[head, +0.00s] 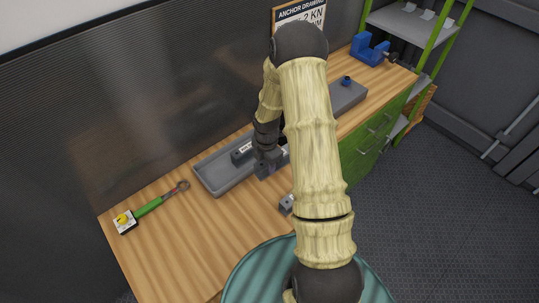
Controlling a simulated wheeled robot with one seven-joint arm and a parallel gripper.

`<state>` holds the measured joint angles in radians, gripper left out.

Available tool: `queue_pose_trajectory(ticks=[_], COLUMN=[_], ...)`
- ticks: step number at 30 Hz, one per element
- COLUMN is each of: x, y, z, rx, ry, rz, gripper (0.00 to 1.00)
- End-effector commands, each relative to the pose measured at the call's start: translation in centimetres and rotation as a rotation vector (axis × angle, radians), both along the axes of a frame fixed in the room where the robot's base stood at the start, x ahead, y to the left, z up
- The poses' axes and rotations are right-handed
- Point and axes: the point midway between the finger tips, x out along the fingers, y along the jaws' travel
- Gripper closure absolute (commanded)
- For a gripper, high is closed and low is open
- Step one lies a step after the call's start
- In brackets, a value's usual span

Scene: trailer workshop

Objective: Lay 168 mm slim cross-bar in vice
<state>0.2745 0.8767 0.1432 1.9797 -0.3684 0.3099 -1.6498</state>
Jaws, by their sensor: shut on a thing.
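The blue vice (368,50) stands at the far right end of the wooden bench, well apart from my gripper.
The grey tray (215,183) holds a dark labelled piece (242,151). A grey block (286,205) sits near the bench front. A green-handled tool (148,207) lies left. Another grey tray (350,97) with a small blue part (346,81) lies toward the vice.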

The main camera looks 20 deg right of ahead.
Motion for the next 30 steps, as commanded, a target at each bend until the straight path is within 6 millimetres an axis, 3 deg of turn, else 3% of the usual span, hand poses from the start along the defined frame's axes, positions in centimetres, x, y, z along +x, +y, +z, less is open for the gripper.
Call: queue_pose_trajectory(ticks=[30], x=[-0.3], y=[6.4], z=[1.3], rx=[0.000], ry=[-0.001], rz=[-1.543], gripper=[0.89])
